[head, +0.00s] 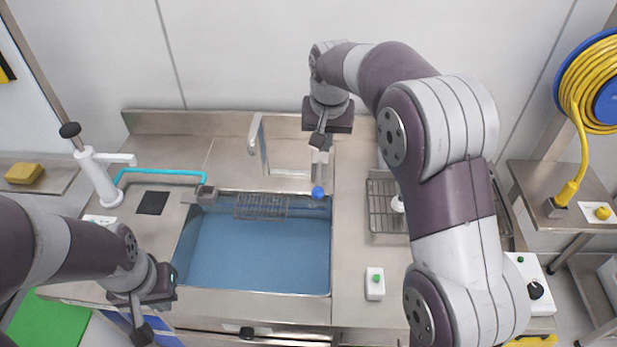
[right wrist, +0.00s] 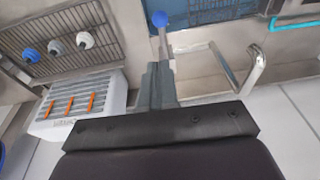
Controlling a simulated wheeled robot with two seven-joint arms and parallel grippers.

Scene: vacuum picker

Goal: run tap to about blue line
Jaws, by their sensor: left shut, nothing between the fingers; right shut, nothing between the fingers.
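The tap (head: 257,135) is a bent metal spout behind the sink (head: 262,307); it also shows in the right wrist view (right wrist: 255,68). A blue ball knob (head: 318,193) sits on a short grey stem near the basin's back right corner, and shows beyond my fingertips in the right wrist view (right wrist: 160,19). My right gripper (head: 319,142) is shut and empty, pointing down above the stem's base. I cannot tell whether it touches the stem. My left gripper (head: 142,333) is shut and empty at the front left. The basin inside is blue; I cannot make out a separate line or a water level.
A wire rack (head: 384,226) with knobs stands right of the sink, partly behind my right arm. A cyan hose (head: 160,172) runs left of the basin. A white pump-like post (head: 97,178) stands farther left.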

